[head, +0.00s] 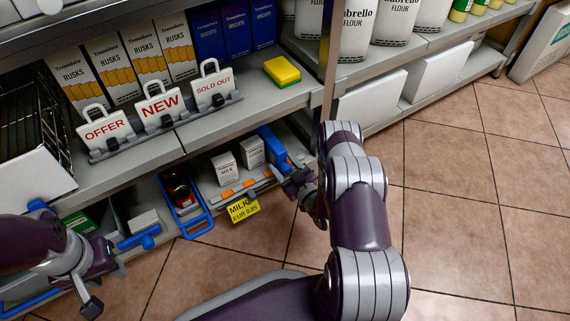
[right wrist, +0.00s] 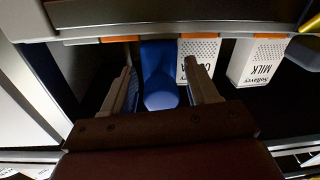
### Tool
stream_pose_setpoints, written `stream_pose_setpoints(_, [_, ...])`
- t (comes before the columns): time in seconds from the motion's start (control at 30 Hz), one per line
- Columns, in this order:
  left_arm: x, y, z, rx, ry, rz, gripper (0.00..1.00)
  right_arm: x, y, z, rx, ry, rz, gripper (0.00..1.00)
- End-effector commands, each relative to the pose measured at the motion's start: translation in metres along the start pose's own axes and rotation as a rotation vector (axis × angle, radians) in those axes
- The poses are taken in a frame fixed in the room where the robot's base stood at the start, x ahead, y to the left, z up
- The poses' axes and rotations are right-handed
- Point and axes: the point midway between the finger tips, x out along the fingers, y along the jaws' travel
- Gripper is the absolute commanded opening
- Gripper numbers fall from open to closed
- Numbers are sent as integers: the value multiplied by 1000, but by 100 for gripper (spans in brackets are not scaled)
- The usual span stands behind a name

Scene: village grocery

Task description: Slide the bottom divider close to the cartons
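The bottom divider (head: 272,147) is blue and stands on the bottom shelf, right of two white cartons: a milk carton (head: 227,172) and a second carton (head: 252,151). My right gripper (head: 296,180) is at the divider's front end. In the right wrist view the blue divider (right wrist: 160,72) stands between my two open fingers (right wrist: 162,92), with a gap on each side. The second carton (right wrist: 197,62) shows close beside it; I cannot tell if they touch. The milk carton (right wrist: 256,62) is farther right. My left gripper (head: 92,300) is low at the left, away from the divider; its opening is unclear.
A yellow milk price tag (head: 242,208) hangs at the shelf front. A blue-framed tray (head: 196,222) with a dark red item and another blue handle (head: 140,238) stand to the left. Above, a shelf holds signs and a yellow sponge (head: 282,70). Tiled floor (head: 460,230) is clear at right.

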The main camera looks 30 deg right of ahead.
Motion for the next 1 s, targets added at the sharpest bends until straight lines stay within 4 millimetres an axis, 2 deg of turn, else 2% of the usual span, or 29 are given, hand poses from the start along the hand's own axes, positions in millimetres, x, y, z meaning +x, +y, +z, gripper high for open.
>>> stream_pose_setpoints(0.27, [-2, 0, 0, 0, 0, 0, 40, -1, 1, -1, 1, 0, 1, 58])
stream_pose_setpoints(0.37, [-9, 0, -1, 0, 0, 0, 40, -10, 2, -3, 2, -2, 3, 58])
stream_pose_setpoints(0.47, [-22, 0, -3, 0, 0, 0, 40, -29, 2, -6, 5, -4, 5, 58])
stream_pose_setpoints(0.63, [-45, 0, -5, 0, 0, 0, 40, -70, 3, -7, 4, -4, 7, 58])
stream_pose_setpoints(0.8, [-60, 0, -7, 0, 0, 0, 40, -108, 2, -5, 3, -1, 8, 58])
stream_pose_setpoints(1.0, [-64, 0, -8, 0, 0, 0, 40, -126, 1, -1, 0, 0, 2, 58])
